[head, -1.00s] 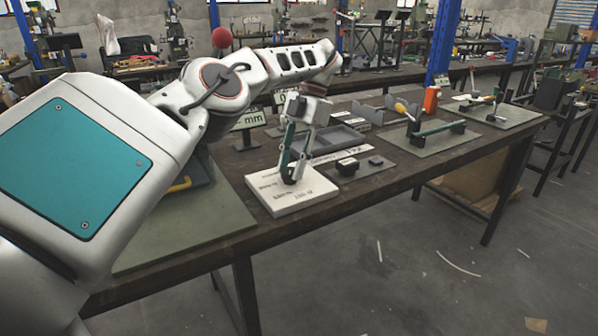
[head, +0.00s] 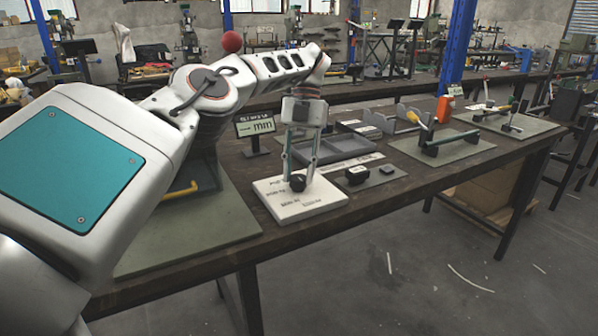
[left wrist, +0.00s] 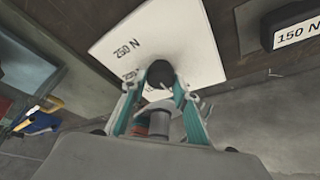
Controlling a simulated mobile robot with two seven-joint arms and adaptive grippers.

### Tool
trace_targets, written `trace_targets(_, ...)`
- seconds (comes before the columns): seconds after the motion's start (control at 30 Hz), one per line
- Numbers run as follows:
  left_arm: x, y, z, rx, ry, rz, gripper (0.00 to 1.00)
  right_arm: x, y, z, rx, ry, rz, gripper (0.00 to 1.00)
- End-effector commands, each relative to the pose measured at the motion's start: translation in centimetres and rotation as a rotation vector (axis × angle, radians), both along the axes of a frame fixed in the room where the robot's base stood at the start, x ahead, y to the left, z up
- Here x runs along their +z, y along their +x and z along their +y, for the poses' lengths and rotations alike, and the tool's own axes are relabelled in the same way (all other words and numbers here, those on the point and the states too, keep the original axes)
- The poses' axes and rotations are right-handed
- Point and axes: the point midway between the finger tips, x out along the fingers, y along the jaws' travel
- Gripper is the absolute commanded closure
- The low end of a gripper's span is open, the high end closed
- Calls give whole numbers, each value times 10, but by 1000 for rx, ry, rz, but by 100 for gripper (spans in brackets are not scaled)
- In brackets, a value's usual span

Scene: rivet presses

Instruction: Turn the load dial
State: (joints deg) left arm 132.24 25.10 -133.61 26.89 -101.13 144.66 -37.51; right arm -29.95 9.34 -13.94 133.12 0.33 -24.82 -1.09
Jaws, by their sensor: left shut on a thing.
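The load dial (head: 298,184) is a dark round knob on a white board (head: 328,196) with printed force marks. My left gripper (head: 299,174) points down from above and is shut on the dial, with one finger on each side. In the left wrist view the black dial (left wrist: 160,74) sits between the teal fingers of my left gripper (left wrist: 160,88). A "250 N" mark shows on the white board (left wrist: 185,35) there; another mark is partly hidden by the gripper. The dial's pointer direction is not clear. My right gripper is not in view.
A display reading "mm" (head: 255,127) stands behind the board. A green mat (head: 215,225) lies left of the board.

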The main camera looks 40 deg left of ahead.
Motion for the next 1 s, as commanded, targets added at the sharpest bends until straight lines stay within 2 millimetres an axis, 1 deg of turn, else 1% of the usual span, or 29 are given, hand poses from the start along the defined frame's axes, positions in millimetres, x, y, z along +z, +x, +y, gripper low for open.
trace_targets(0.03, -3, -1, -1, 3, -2, 8, 92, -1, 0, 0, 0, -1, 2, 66)
trace_targets(0.33, -3, -1, -1, 4, -1, 7, 92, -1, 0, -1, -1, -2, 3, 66)
trace_targets(0.37, -3, -1, -1, 3, -1, 7, 68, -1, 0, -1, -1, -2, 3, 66)
trace_targets(0.4, -3, -1, -1, 3, -1, 7, 58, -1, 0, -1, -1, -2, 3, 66)
trace_targets(0.43, -3, -1, -1, 2, 0, 6, 54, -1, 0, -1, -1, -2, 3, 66)
trace_targets(1.0, -1, 0, 0, -19, 2, 1, 54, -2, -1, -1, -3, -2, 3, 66)
